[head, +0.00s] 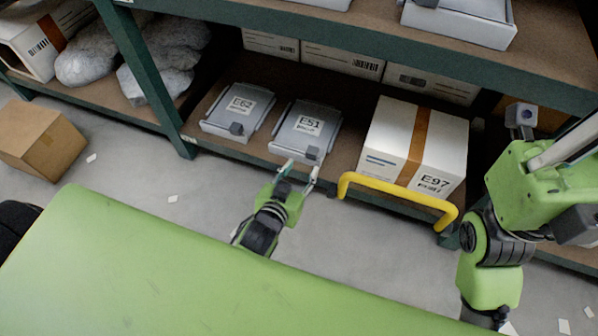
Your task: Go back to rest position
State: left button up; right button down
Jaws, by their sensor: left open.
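My left gripper (299,172) is open, its two fingers apart and pointing at the rack. Its fingertips are at the front edge of the grey E51 bin (292,137) on the lower shelf. I cannot tell whether they touch it. Nothing shows between the fingers. My right arm (515,195) is folded at the right side of the view, and its gripper fingers do not show.
A yellow bar (395,187) curves before E97. A cardboard box (42,138) sits on the floor at left. Paper scraps litter the open floor.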

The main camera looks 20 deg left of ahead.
pick_arm(q)
jog(key=shift+s+r, duration=0.2)
jog(key=shift+s, duration=0.25)
